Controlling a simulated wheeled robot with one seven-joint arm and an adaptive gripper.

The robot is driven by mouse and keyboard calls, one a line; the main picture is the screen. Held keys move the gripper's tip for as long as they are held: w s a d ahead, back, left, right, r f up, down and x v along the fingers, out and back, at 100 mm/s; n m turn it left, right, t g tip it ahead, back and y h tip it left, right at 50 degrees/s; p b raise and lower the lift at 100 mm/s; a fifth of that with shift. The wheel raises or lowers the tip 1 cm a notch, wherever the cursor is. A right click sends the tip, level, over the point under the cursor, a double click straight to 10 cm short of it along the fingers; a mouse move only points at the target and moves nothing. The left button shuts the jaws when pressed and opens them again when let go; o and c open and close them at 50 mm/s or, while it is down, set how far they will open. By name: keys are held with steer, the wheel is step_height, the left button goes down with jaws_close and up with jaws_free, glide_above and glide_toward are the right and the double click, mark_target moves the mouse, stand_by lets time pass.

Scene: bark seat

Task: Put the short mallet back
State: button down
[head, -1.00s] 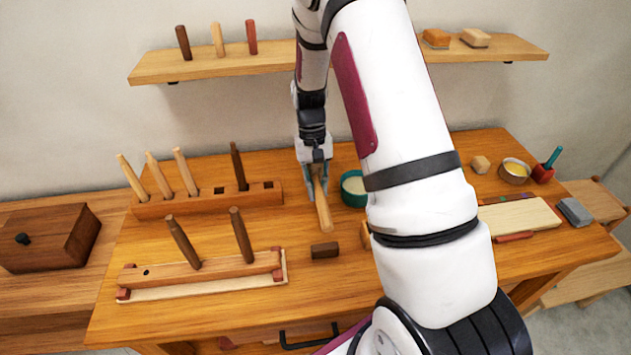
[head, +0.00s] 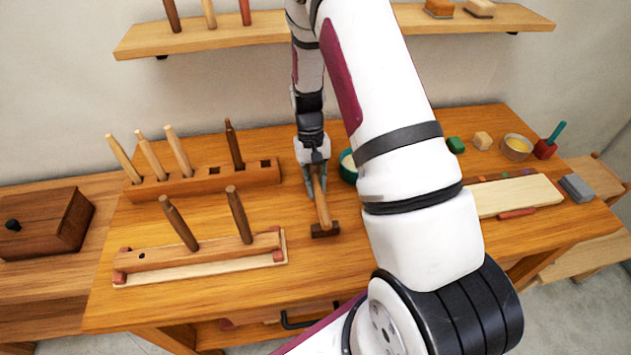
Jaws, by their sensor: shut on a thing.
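My gripper (head: 316,191) points down over the middle of the workbench and is shut on a light wooden handle (head: 323,211). The handle slants down toward the front. A dark brown block (head: 325,231) is at its lower end, like a mallet head; I cannot tell whether the two are joined. A back wooden rack (head: 200,183) holds three light handles (head: 151,156) and one dark handle (head: 234,144), with open square holes between and at right. A front rack (head: 215,253) holds two dark handles (head: 240,215) and has a bare round hole at left.
A green bowl (head: 348,168) stands close right of my gripper, partly hidden by my arm. A pale board (head: 520,195), a grey block (head: 577,188) and a yellow-filled bowl (head: 517,147) are at right. A wall shelf (head: 200,37) is behind. Bench between the front rack and the dark block is clear.

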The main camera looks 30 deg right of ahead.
steer(key=shift+f, duration=0.25)
stand_by(0.7)
steer(key=c, duration=1.4)
jaws_free()
steer(key=v, duration=1.1)
steer(key=shift+w+r, duration=0.15)
steer(key=shift+r, duration=0.35)
